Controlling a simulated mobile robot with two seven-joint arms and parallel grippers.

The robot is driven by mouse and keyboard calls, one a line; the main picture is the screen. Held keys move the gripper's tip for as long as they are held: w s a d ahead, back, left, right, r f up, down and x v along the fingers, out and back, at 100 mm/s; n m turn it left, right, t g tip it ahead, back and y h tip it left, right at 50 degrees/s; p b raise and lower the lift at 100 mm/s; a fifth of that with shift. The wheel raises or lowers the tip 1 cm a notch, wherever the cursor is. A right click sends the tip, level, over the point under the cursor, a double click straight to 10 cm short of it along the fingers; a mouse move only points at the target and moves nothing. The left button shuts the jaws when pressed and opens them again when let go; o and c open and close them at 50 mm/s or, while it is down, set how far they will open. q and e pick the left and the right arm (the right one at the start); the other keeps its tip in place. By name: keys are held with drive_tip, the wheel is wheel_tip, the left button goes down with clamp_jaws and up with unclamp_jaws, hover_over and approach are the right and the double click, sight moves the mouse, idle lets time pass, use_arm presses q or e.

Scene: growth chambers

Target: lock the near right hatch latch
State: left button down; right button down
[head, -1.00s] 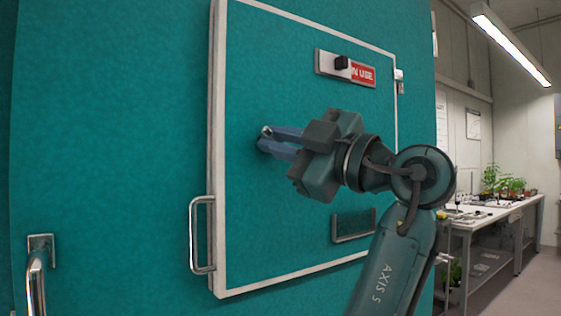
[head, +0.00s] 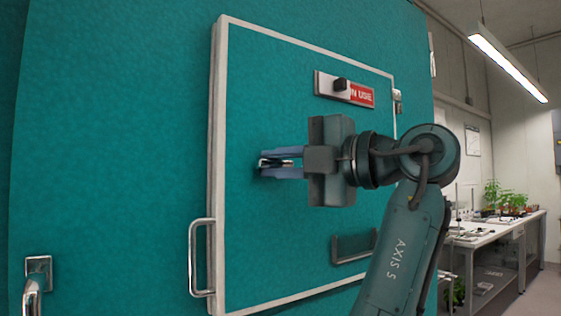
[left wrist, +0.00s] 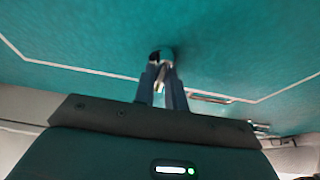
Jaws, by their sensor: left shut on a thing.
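The hatch is a teal panel with a pale frame (head: 216,130) on a teal wall. A small metal latch (head: 275,163) sits on its face, left of the middle. My left gripper (head: 263,164) is shut on this latch, its blue fingers lying level and pointing left. In the left wrist view the metal latch (left wrist: 160,73) shows between the two fingertips, with a dark spot beside it against the teal panel. The fingers hide most of the latch, so I cannot tell its exact angle. My right gripper is not in view.
An "IN USE" slider plate (head: 361,94) with a black knob is above the gripper. A hatch handle (head: 193,258) is at lower left, another wall handle (head: 38,285) further left. A recessed pull (head: 340,250) is below. A bench (head: 490,233) with plants stands at right.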

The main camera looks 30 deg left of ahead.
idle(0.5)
use_arm(q)
drive_tip(key=c, duration=1.4)
unclamp_jaws()
drive_tip(key=shift+c, duration=0.2)
